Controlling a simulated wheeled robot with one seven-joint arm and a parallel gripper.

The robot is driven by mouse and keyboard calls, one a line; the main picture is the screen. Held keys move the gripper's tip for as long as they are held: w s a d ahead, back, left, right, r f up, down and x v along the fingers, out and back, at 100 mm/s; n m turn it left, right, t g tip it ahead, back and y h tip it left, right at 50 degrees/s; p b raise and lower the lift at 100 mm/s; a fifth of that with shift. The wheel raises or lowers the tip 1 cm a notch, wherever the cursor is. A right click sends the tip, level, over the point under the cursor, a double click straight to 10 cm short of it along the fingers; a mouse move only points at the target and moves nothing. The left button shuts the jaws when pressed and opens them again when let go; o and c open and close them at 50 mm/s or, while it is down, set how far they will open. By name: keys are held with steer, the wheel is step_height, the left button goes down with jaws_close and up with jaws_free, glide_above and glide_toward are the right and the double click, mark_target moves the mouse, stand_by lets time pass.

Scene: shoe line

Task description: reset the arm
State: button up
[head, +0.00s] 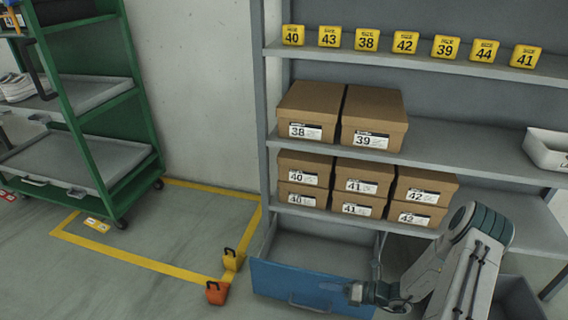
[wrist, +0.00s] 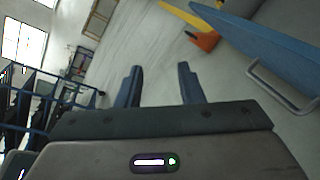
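My gripper (head: 372,294) is low at the right of centre in the head view, in front of the blue drawer front (head: 300,285). In the wrist view its two fingers (wrist: 160,86) stand apart with nothing between them, so it is open and empty. My arm reaches down and to the left from the lower right of the head view. The drawer is pulled out under the shelf, and its inside, as far as I see it, looks empty. The drawer front and its handle (wrist: 285,85) show at the upper right of the wrist view, apart from the fingers.
A grey shelf (head: 480,155) holds boxes labelled 38 to 42, with yellow number tags above. A white bin (head: 548,150) stands at its right. A green cart (head: 140,110) is at left.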

steer(key=s+a+r+n+g+h+p, duration=0.15)
steer(key=s+r+n+p, duration=0.35)
steer(key=r, duration=0.6)
steer(key=r+n+g+h+p, duration=0.3)
steer(key=r+n, duration=0.4)
steer(key=r, duration=0.5)
steer(key=s+a+r+n+g+h+p, duration=0.15)
steer(key=s+r+n+g+p, duration=0.35)
steer(key=r, duration=0.6)
steer(key=s+d+r+n+t+h+p, duration=0.1)
steer(key=s+r+n+t+h+p, duration=0.1)
steer(key=r, duration=0.7)
steer(key=s+d+r+n+t+h+p, duration=0.1)
steer(key=s+r+n+t+h+p, duration=0.1)
steer(key=r+n+p, duration=0.4)
steer(key=s+d+r+n+t+h+p, duration=0.1)
steer(key=s+r+n+t+h+p, duration=0.2)
steer(key=r+n, duration=0.4)
step_height(320, 180, up, 5)
steer(key=shift+s+d+r+h+p, duration=0.1)
steer(key=shift+s+d+h+p, duration=0.3)
steer(key=shift+s, duration=0.75)
